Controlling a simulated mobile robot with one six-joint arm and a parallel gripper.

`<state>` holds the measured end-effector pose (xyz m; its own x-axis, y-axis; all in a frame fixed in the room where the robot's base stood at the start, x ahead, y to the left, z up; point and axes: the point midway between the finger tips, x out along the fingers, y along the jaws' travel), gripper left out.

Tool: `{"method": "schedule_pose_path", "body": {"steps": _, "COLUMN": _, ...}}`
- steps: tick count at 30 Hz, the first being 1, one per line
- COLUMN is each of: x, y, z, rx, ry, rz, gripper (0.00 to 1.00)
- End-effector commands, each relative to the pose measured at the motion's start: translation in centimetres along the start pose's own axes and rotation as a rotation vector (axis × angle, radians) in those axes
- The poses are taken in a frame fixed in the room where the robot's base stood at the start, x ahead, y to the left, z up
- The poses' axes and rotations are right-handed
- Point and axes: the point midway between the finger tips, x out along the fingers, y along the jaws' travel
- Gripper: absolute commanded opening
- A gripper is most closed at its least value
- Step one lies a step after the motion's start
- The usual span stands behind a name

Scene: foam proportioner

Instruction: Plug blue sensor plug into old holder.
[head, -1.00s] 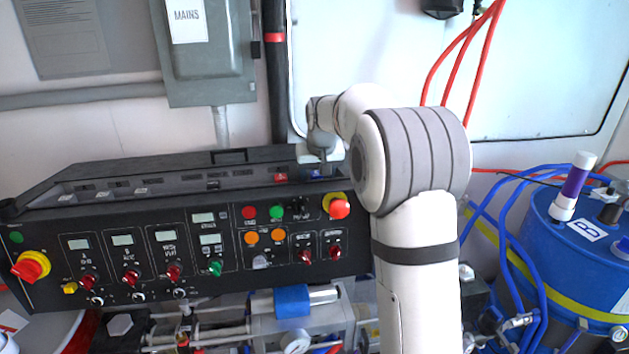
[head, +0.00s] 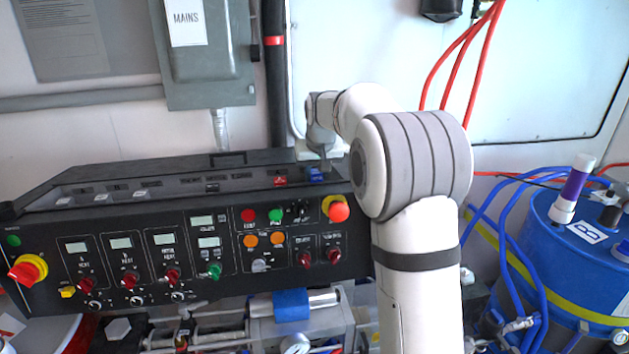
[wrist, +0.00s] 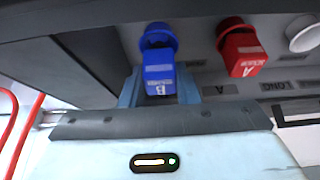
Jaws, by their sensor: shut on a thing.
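The blue sensor plug (wrist: 159,68) shows in the wrist view, beside the red plug (wrist: 241,52). My gripper (wrist: 160,92) has its fingers on both sides of the blue plug's lower end and is shut on it. In the head view the blue plug (head: 316,175) is at the right end of the panel's top recess, just below my wrist. The red plug (head: 280,181) sits to its left. Whether the blue plug is seated in a socket cannot be told. I cannot tell which socket is the old holder.
The black control panel (head: 130,222) with knobs and displays fills the left and middle. A white round cap (wrist: 305,36) is beside the red plug. A blue drum (head: 560,250) with blue hoses stands at the right. Red hoses (head: 458,50) hang on the back wall.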

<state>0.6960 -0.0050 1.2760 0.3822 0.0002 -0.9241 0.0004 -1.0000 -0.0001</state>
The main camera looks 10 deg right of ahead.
Motion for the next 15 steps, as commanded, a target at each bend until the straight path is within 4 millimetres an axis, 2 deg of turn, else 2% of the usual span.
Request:
{"method": "schedule_pose_path", "body": {"steps": 9, "x": -5.8, "y": 0.0, "z": -2.4, "rx": 0.000, "ry": 0.005, "rz": 0.000, "gripper": 0.06}}
{"method": "schedule_pose_path", "body": {"steps": 15, "x": -8.4, "y": 0.0, "z": -3.5, "rx": 0.000, "ry": 0.001, "rz": 0.000, "gripper": 0.06}}
